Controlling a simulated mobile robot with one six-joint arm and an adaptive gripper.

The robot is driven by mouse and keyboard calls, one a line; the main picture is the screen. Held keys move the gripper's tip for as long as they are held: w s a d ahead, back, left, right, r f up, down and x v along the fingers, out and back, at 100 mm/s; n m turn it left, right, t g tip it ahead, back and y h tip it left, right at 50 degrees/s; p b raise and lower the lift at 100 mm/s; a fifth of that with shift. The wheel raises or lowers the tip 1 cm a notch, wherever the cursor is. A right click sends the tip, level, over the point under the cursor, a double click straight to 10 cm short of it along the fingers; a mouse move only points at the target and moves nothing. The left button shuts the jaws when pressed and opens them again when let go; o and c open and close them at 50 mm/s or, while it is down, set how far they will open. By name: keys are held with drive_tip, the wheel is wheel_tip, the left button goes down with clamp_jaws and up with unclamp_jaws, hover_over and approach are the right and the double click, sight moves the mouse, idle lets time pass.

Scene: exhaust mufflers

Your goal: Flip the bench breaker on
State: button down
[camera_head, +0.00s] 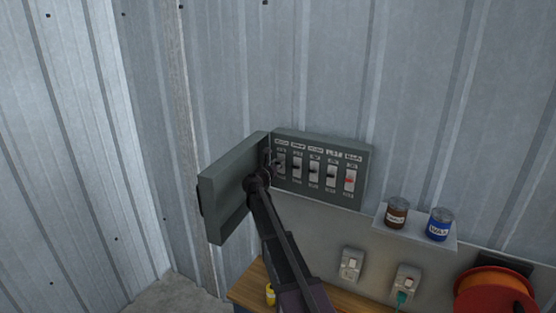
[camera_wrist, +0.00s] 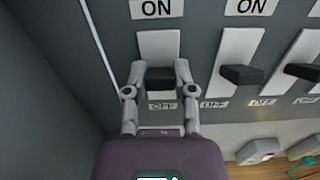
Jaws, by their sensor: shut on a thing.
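A grey breaker panel (camera_head: 320,200) hangs open on the wall, with a row of breakers under small labels too small to read surely. My gripper (camera_head: 273,167) is at the leftmost breaker. In the wrist view, my gripper (camera_wrist: 161,76) has its two fingers on either side of this breaker's black lever (camera_wrist: 160,82), shut on it. The lever sits in the lower part of its white plate (camera_wrist: 158,42), near the OFF mark; ON is printed above. I cannot tell from the labels which breaker is the bench one.
The panel's open door (camera_head: 228,195) stands out to the left, beside my arm. A neighbouring breaker lever (camera_wrist: 242,75) is close on the right. A shelf with a brown can (camera_head: 396,214) and a blue can (camera_head: 440,225), outlets (camera_head: 351,265) and an orange reel (camera_head: 495,290) are lower right.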

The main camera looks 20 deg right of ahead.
drive_tip(key=shift+r+g+y+p, duration=0.1)
drive_tip(key=shift+g+y+p, duration=0.2)
drive_tip(key=shift+p, duration=0.1)
drive_tip(key=shift+c, duration=2.2)
unclamp_jaws()
drive_tip(key=shift+d, duration=0.1)
drive_tip(key=shift+f+b, duration=0.25)
drive_tip(key=shift+b, duration=0.45)
